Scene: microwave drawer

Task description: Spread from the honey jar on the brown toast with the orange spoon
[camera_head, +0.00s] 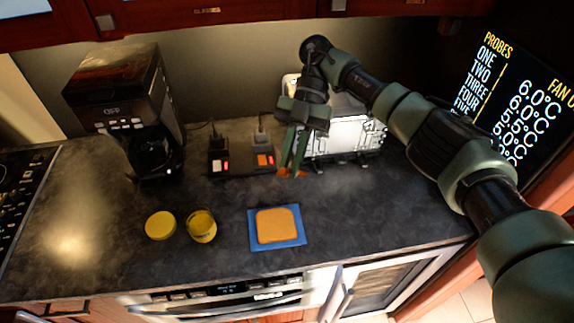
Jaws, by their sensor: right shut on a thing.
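The open honey jar (201,228), yellow inside, stands on the dark counter left of the toast. A slice of toast (277,226), orange-brown with a darker crust, lies flat on a blue square board (300,240). My right gripper (291,172) points down behind the toast, near the back of the counter. It is shut on the orange spoon (284,173), of which only small orange parts show beside the fingertips. Whether the spoon still touches the counter I cannot tell. My left gripper is out of view.
A yellow lid (160,225) lies left of the jar. A black coffee machine (127,110) stands at the back left. A power strip (240,163) with plugs and red switches lies left of my right gripper. A silver appliance (345,135) stands behind it. The counter right of the board is clear.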

